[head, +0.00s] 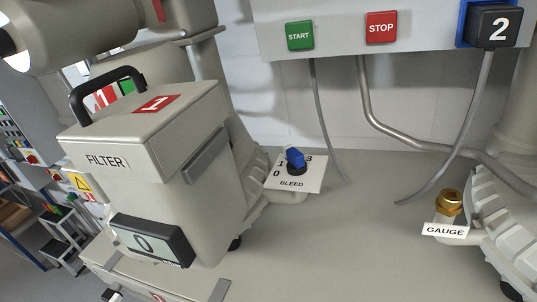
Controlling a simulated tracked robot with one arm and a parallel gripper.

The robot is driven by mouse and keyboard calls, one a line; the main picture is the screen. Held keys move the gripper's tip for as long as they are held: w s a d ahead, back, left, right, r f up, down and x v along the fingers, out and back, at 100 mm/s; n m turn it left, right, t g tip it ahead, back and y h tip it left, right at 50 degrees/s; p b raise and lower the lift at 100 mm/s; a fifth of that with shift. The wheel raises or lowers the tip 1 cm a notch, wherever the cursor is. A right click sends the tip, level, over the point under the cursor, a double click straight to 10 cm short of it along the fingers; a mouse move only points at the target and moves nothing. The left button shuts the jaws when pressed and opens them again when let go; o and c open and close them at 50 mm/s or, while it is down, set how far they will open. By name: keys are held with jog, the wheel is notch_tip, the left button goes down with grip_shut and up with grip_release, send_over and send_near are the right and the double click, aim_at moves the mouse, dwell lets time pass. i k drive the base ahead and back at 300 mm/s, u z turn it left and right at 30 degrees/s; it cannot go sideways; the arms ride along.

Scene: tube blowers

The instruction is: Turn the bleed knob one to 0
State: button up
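The bleed knob (295,158) is a blue handle on a dark base. It sits on a white plate (312,183) labelled BLEED, just right of the filter box marked 1. The knob's blue handle leans up and slightly left, between 1 and 3. I cannot tell exactly which mark it points to. My gripper is not in view, and nothing is seen touching the knob.
The filter box (190,125) with a black handle and a display (150,241) reading 0 stands left of the knob. A panel with START (300,35) and STOP (381,27) buttons hangs above. A brass gauge fitting (449,202) is at right. The grey surface between is clear.

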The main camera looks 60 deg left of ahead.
aim_at(296, 166)
jog(key=u, duration=0.2)
jog(key=k, duration=0.15)
jog(key=u, duration=2.55)
jog(key=k, duration=1.25)
jog(key=z, duration=1.7)
jog(key=i, duration=1)
jog(key=u, duration=0.1)
